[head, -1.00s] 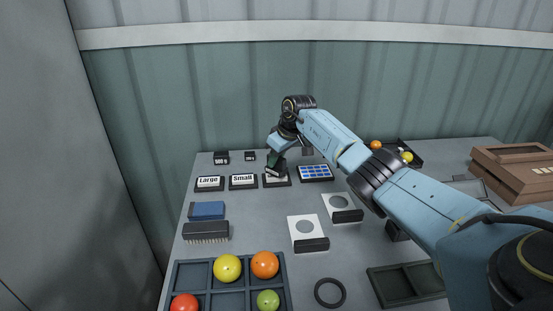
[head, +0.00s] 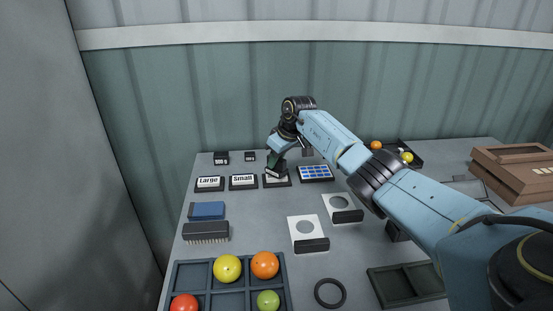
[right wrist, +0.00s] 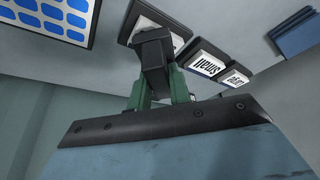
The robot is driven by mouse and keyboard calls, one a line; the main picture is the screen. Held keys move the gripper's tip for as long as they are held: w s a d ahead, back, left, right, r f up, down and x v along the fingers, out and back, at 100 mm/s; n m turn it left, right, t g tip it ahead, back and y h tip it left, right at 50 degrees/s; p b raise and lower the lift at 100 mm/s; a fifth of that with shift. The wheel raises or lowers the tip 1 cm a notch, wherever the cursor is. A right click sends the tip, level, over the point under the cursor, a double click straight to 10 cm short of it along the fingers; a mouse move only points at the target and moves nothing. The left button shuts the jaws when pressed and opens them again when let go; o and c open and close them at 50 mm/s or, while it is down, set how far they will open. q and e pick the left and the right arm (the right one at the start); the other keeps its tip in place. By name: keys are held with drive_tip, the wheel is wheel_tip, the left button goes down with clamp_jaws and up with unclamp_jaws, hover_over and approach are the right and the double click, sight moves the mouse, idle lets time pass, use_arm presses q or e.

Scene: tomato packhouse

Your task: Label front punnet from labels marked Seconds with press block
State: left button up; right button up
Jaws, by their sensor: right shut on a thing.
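My right gripper (head: 275,168) is shut on a dark block (right wrist: 155,60), which looks like the press block. It is over the third label holder (head: 276,182), right of the Small one; that holder's white face shows in the right wrist view (right wrist: 148,22), partly covered by the block. Its word is hidden, and I cannot tell whether the block touches it. Two white squares with round grey centres and black front strips look like the punnets; the front one (head: 305,228) is nearer me, the other (head: 340,203) behind it to the right. My left gripper is not in view.
Label holders Large (head: 209,184) and Small (head: 243,182) stand left. A blue-celled panel (head: 315,173) is right of the gripper.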

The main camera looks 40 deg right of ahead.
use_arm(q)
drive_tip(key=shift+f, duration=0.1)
use_arm(e)
drive_tip(key=shift+f, duration=0.45)
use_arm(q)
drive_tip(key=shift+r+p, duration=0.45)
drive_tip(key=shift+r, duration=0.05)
use_arm(e)
drive_tip(key=shift+s+f, duration=0.1)
drive_tip(key=shift+f, duration=0.05)
idle(1.9)
